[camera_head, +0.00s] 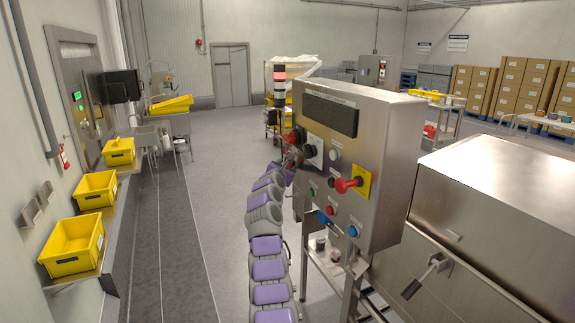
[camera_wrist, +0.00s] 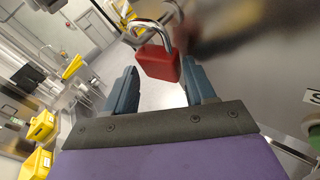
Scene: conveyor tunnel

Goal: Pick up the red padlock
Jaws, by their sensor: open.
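The red padlock (camera_wrist: 158,63) with its silver shackle (camera_wrist: 150,28) is in the wrist view, just beyond and between my fingertips. My gripper (camera_wrist: 160,70) is open, with one blue-grey finger on each side of the padlock's lower body. The padlock looks tilted, with its shackle toward the top of the picture. What the shackle hangs on is blurred. In the head view my purple and grey arm reaches to the left side of a steel control cabinet (camera_head: 390,150). There my gripper is small and partly hidden, and I cannot clearly make out the padlock.
The cabinet front has buttons and a red switch handle (camera_head: 348,185) on a yellow plate. A steel machine housing (camera_head: 500,190) stands at the right. Yellow bins (camera_head: 75,262) line a shelf at the left. The floor (camera_head: 225,180) left of my arm is clear.

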